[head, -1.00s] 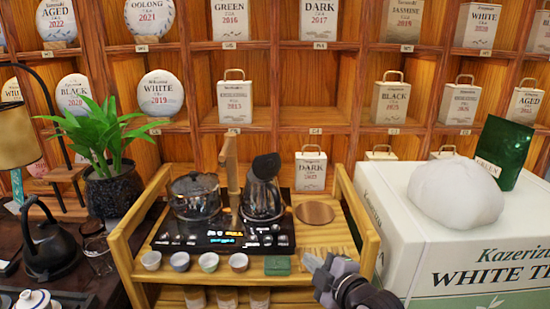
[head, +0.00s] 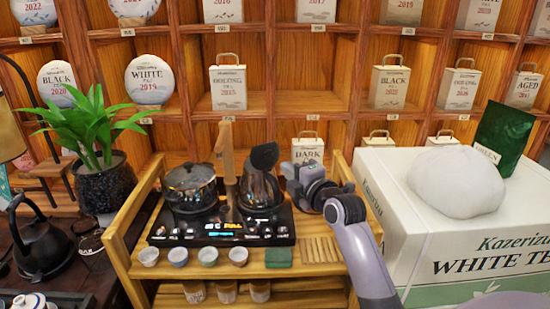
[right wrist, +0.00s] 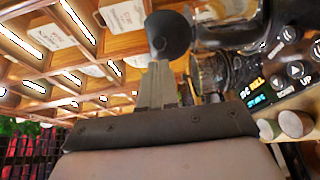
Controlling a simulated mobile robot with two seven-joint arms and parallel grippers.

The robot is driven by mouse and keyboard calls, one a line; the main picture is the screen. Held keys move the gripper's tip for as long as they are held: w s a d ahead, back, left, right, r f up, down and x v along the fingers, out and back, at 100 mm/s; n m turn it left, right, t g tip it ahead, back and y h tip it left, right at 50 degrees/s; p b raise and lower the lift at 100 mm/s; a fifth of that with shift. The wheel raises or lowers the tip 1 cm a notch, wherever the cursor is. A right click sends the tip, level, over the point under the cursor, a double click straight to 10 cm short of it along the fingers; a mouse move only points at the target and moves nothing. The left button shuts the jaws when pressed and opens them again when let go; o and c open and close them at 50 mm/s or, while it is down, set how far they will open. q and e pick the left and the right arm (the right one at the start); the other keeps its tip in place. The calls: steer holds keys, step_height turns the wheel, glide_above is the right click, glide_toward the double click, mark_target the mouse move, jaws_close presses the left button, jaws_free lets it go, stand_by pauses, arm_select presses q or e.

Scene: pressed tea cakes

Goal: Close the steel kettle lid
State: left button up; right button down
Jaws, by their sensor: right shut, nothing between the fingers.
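The steel kettle (head: 260,190) stands on the right side of the black tea stove (head: 170,236). Its dark round lid (head: 264,156) is tilted up, open above the kettle body. My right gripper (head: 287,170) is just right of the kettle, at about the height of the raised lid. In the right wrist view, the shut, empty fingers (right wrist: 157,80) point at the dark lid (right wrist: 169,33); I cannot tell whether they touch it. The kettle body also shows in the right wrist view (right wrist: 228,28). My left gripper is not in view.
A glass pot (head: 190,186) sits on the stove's left side, with a wooden post (head: 229,160) between it and the kettle. Several small cups (head: 208,256) line the front of the wooden stand (head: 140,272). A white box (head: 430,230) stands at right.

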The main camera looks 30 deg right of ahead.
mark_target(269, 155)
steer(key=shift+w+d+f+p, duration=0.1)
steer(key=shift+w+p, duration=0.05)
steer(key=shift+w, duration=1.1)
steer(key=shift+w+d+f+p, duration=0.1)
steer(key=shift+w+d+p, duration=0.1)
steer(key=shift+w, duration=1)
steer(key=shift+w+d+f+p, duration=0.1)
steer(key=shift+w+p, duration=0.05)
steer(key=shift+w, duration=1.1)
steer(key=shift+w, duration=0.1)
